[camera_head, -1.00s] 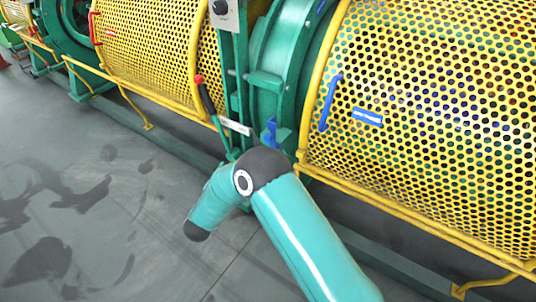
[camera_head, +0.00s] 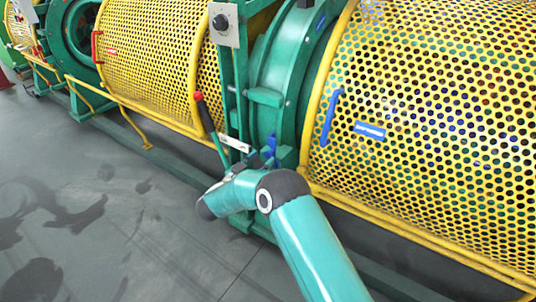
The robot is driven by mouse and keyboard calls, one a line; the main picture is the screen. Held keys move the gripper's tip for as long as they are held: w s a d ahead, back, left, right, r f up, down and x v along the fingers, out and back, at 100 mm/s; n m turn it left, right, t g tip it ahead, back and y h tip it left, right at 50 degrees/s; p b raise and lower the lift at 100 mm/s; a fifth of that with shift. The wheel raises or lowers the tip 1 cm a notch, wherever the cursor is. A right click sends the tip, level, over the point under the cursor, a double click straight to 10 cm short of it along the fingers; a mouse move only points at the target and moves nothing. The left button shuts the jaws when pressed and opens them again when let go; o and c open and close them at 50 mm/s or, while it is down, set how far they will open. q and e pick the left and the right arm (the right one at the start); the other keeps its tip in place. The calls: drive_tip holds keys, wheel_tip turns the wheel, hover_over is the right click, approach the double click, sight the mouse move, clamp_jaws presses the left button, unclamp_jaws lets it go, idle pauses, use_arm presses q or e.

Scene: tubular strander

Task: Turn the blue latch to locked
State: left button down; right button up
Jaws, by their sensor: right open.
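The small blue latch (camera_head: 270,146) sits low on the green frame, between the two yellow perforated guards, just right of a white label plate (camera_head: 235,143). Its lower part is close to my arm and partly hard to make out. My right arm comes in from the bottom and bends left at a dark elbow. My right gripper (camera_head: 241,166) shows small and partly hidden behind the forearm, just below and left of the latch. It is open, and I see nothing in it. Contact with the latch cannot be told. My left gripper is not in view.
A red-tipped lever (camera_head: 211,118) stands just left of the latch. A grey knob box (camera_head: 222,23) is above. The right yellow guard (camera_head: 430,120) has a blue handle (camera_head: 331,117) and a blue label (camera_head: 369,130). Grey floor (camera_head: 110,230) is open at the left.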

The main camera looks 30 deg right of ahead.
sight(266, 154)
drive_tip(key=shift+x, duration=2.1)
drive_tip(key=shift+c, duration=0.2)
drive_tip(key=shift+a, duration=0.1)
clamp_jaws()
